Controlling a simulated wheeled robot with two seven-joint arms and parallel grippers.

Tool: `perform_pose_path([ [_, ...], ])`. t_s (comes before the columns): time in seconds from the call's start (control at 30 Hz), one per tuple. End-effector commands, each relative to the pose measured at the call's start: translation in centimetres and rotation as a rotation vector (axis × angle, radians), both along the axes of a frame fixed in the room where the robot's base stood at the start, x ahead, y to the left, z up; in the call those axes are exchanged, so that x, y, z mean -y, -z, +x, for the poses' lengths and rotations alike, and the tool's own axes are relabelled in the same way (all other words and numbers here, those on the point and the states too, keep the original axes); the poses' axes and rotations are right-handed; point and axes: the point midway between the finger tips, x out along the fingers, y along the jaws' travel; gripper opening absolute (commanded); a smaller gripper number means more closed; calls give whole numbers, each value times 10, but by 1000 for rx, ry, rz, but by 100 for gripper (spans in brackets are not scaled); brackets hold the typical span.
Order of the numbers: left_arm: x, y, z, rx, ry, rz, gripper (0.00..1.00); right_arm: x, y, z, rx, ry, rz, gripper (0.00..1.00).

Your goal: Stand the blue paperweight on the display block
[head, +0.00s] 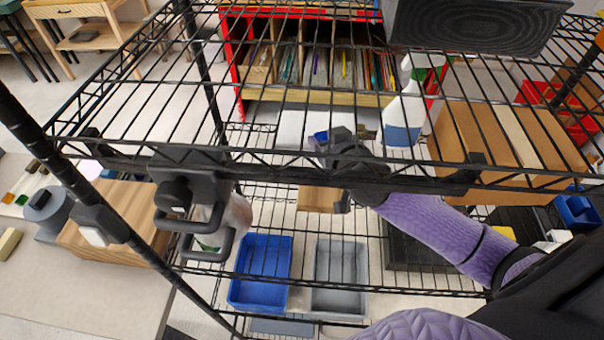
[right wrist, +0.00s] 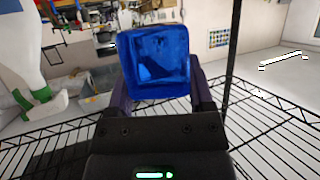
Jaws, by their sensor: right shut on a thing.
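The blue paperweight (right wrist: 155,62) is a clear blue glass cube. My right gripper (right wrist: 160,92) is shut on it, with one finger at each side. In the head view the paperweight (head: 320,136) is a small blue patch at the tip of my right gripper (head: 330,143), partly hidden by the gripper and shelf wires. A white block (head: 291,128), seemingly the display block, shows just left of it through the wires. I cannot tell whether the paperweight touches this block. The right wrist view does not clearly show the block. My left gripper is not in view.
A wire shelf rack (head: 150,150) stands around the arm, its upper wires crossing the view. A white spray bottle (head: 404,115) stands right of the gripper, near cardboard boxes (head: 480,140). Blue (head: 260,270) and grey bins (head: 340,275) sit below.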

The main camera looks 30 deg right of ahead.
Motion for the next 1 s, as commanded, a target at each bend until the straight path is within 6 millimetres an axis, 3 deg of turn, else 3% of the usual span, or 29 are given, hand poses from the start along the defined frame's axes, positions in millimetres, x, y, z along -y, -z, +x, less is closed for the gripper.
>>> perform_pose_path([
  [0.1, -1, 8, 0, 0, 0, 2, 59, 0, 33, -1, -7, 2, 1, 0],
  [0.4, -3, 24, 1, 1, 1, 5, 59, 0, 93, -1, -4, 1, 1, 0],
  [1.0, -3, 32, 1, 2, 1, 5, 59, -1, 109, -1, -7, 0, 2, 0],
])
